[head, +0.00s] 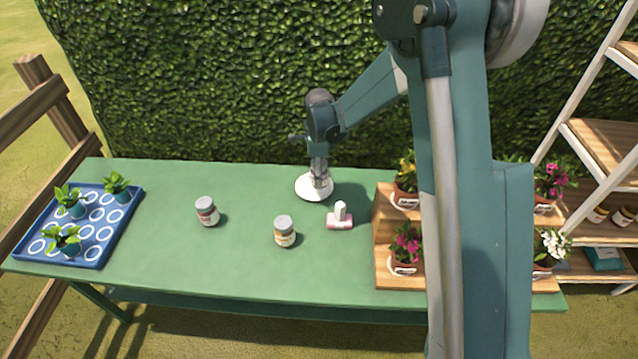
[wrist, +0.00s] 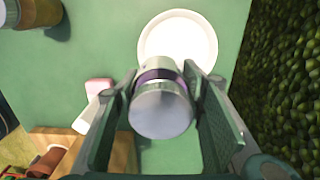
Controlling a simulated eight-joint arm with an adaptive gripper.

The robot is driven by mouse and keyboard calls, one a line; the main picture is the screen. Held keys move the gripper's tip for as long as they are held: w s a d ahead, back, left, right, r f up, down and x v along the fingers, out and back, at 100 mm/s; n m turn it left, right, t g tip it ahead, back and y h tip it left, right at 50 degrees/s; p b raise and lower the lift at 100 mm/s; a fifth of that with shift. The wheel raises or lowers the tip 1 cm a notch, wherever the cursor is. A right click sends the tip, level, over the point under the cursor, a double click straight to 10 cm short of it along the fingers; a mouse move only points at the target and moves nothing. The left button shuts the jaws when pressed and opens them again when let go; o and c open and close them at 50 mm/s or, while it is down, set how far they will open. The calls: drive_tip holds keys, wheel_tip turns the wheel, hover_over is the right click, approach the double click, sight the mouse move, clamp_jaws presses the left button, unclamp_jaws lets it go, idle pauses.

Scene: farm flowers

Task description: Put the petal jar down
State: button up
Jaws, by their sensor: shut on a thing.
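My gripper (wrist: 162,100) is shut on a jar (wrist: 160,112) with a grey lid and a dark purple band; I take it to be the petal jar. The lid faces the wrist camera, and a finger lies along each side. In the wrist view the jar overlaps the near edge of a round white plate (wrist: 190,32). In the head view my gripper (head: 319,172) is over that plate (head: 305,190) at the back of the green table. The jar is hardly visible there, and I cannot tell whether it touches the plate.
A pink block with a white knob (head: 340,216) is near the plate. A wooden stepped stand (head: 388,230) holds flowerpots; a blue seedling tray (head: 97,250) is left.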

drive_tip(key=shift+f+b, duration=0.3)
drive_tip(key=shift+f, duration=1.6)
drive_tip(key=shift+f+b, duration=0.5)
drive_tip(key=shift+f, duration=0.1)
drive_tip(key=o, duration=1)
drive_tip(key=shift+r, duration=0.2)
drive_tip(key=shift+r+p, duration=0.6)
drive_tip(key=shift+r, duration=0.15)
wheel_tip(320, 180, up, 11)
drive_tip(key=shift+r+p, duration=0.2)
drive_tip(key=shift+p, duration=0.55)
